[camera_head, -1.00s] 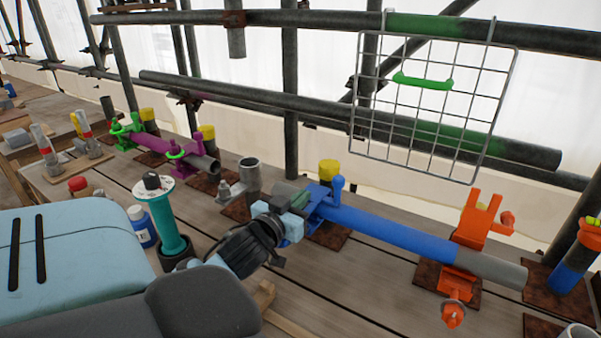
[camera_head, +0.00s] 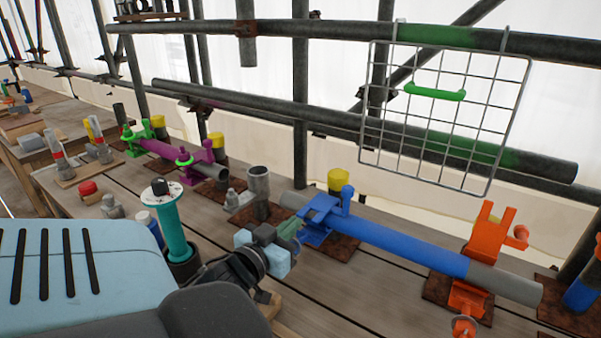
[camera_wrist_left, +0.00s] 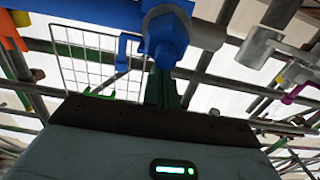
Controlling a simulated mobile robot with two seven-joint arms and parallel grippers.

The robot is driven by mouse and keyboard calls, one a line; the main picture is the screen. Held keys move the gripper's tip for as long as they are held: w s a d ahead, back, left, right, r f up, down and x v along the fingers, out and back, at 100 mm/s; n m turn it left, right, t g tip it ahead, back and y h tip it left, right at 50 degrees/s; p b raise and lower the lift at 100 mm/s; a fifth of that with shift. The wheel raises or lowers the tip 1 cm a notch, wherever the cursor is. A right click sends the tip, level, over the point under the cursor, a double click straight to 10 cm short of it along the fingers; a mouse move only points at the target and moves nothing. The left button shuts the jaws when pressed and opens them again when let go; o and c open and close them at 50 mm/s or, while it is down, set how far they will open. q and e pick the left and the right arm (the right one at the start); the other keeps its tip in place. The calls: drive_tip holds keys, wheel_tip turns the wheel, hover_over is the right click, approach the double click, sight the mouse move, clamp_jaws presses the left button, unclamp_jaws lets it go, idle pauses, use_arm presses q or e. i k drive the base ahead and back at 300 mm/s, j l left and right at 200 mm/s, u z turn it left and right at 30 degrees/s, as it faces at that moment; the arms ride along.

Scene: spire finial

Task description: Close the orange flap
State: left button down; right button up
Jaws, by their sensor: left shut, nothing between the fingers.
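The orange flap (camera_head: 487,228) stands raised on the orange clamp (camera_head: 466,297), on the grey right end of the blue pipe. An orange knob sticks out beside it, and an orange bolt hangs at the clamp's front. My left gripper (camera_head: 291,231) is shut and empty, well left of the orange clamp and just in front of the blue clamp (camera_head: 325,218). In the left wrist view its fingers (camera_wrist_left: 163,88) are together, just under the blue clamp (camera_wrist_left: 166,35). Orange parts (camera_wrist_left: 12,30) show at the upper left there. My right gripper is not in view.
The blue pipe (camera_head: 400,239) runs between the blue and orange clamps. A wire grid (camera_head: 440,120) hangs behind. A teal spool (camera_head: 168,220) and a grey upright pipe (camera_head: 259,185) stand to the left. Bare planks (camera_head: 350,300) lie in front of the pipe.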

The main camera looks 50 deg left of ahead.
sight(487, 238)
drive_tip(key=k+l, duration=0.25)
drive_tip(key=k, duration=0.25)
drive_tip(key=k+l, duration=0.2)
drive_tip(key=k, duration=0.25)
